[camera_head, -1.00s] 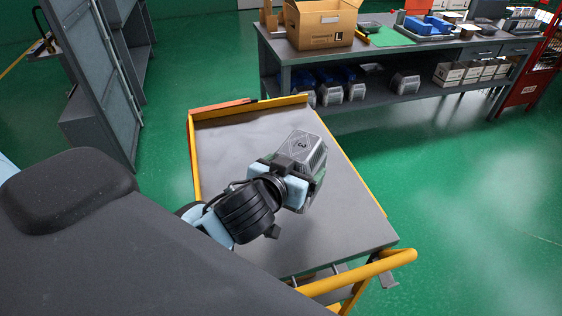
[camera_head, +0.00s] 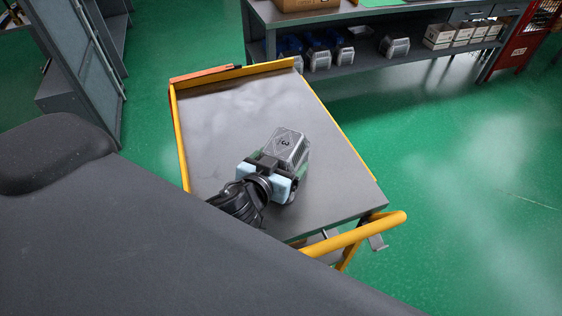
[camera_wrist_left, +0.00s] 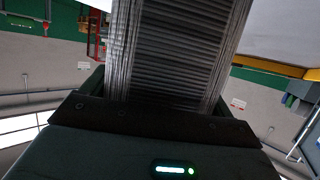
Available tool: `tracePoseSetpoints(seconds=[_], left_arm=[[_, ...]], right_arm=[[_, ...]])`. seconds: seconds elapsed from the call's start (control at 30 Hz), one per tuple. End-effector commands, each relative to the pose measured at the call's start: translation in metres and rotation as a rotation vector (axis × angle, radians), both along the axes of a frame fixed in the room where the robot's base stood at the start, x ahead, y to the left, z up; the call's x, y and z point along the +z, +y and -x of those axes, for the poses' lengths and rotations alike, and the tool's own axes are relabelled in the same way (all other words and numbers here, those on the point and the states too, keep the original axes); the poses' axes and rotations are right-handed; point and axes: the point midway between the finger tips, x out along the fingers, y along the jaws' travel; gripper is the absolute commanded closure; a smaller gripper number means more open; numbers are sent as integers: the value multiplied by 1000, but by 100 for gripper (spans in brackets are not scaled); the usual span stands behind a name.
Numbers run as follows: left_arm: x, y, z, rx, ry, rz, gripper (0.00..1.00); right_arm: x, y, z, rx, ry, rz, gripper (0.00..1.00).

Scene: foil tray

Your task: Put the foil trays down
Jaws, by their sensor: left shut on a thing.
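Whether the trays touch the cart top cannot be told. In the left wrist view the ribbed side of the foil trays (camera_wrist_left: 172,50) fills the space between the fingers of my left gripper (camera_wrist_left: 155,105). My right gripper is not in view.
The cart top (camera_head: 225,115) has yellow rails and is bare around the trays. A grey workbench (camera_head: 380,20) stands behind, with several blue and silver items and white boxes (camera_head: 450,35) on its lower shelf. A grey cabinet (camera_head: 75,80) stands at left.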

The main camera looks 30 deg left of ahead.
Motion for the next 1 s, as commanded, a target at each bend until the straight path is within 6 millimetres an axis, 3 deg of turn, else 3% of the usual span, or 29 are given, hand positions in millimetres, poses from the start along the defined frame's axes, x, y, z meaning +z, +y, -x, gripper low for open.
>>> tracePoseSetpoints(seconds=[0.5, 0.53, 0.6, 0.9, 1.0], left_arm=[[-10, 0, 0, -1, -2, 1, 45], [-10, 0, 0, -1, -1, 1, 10], [-9, 0, 0, -1, -2, 0, 1], [-4, 0, -1, 0, -5, -1, 0], [-3, -1, 9, -1, 0, 3, 0]], right_arm=[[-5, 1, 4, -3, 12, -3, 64], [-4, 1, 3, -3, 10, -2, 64], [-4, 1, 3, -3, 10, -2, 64], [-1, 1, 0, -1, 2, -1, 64], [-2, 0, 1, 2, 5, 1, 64]])
